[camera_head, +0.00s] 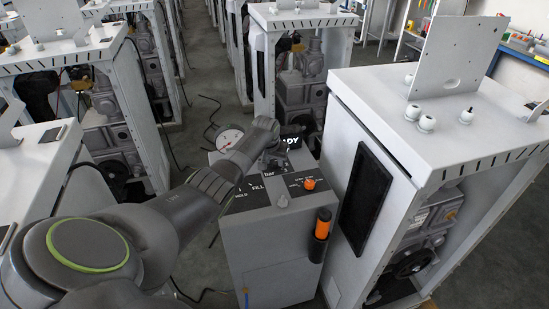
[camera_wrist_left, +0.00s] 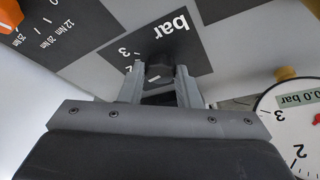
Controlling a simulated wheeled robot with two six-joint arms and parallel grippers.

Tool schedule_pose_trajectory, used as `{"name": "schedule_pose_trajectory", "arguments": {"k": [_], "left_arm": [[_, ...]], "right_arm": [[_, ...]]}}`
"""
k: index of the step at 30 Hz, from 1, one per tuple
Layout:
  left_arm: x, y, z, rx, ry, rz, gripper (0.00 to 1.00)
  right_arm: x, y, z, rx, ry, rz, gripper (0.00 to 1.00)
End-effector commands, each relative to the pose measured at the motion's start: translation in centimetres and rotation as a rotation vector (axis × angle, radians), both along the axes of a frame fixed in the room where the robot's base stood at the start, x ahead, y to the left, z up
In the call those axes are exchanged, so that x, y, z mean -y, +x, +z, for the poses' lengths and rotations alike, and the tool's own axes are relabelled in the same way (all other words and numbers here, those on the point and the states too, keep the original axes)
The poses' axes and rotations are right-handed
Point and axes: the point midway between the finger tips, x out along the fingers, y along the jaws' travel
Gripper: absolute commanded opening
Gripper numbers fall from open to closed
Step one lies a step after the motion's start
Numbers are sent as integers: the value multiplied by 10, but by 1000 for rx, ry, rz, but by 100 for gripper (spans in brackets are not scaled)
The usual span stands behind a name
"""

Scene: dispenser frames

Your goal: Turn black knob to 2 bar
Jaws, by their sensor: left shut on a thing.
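My left gripper (camera_head: 272,160) is over the top panel of the grey dispenser box (camera_head: 270,250), at the "bar" label. In the left wrist view the black knob (camera_wrist_left: 160,70) sits between the two fingers of the left gripper (camera_wrist_left: 160,82), which are shut on it. The panel around it is dark, with "bar" and a "3" printed. The knob's pointer cannot be made out. In the head view the knob is hidden by the gripper. A round pressure gauge (camera_wrist_left: 300,125) has a small display that seems to read 0.0 bar. My right gripper is not in view.
An orange knob (camera_head: 309,184) and an orange cylinder (camera_head: 322,225) are on the box, right of the gripper. A tall white cabinet frame (camera_head: 375,90) stands close on the right. More frames (camera_head: 65,55) stand left and behind. Cables lie on the floor.

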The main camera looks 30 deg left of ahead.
Motion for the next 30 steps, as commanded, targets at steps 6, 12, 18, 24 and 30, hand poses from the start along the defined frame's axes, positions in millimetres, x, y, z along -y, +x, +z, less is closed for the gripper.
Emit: {"name": "schedule_pose_trajectory", "arguments": {"k": [6,12,18,24,30], "left_arm": [[-2,0,0,3,1,-111,7],[-2,0,1,3,1,-166,7],[-2,1,1,3,0,-182,7],[-2,1,1,3,0,-182,7],[-2,1,1,3,1,-182,44]], "right_arm": [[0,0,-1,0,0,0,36],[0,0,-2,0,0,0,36],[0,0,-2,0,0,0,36],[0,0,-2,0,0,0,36],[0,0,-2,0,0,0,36]]}}
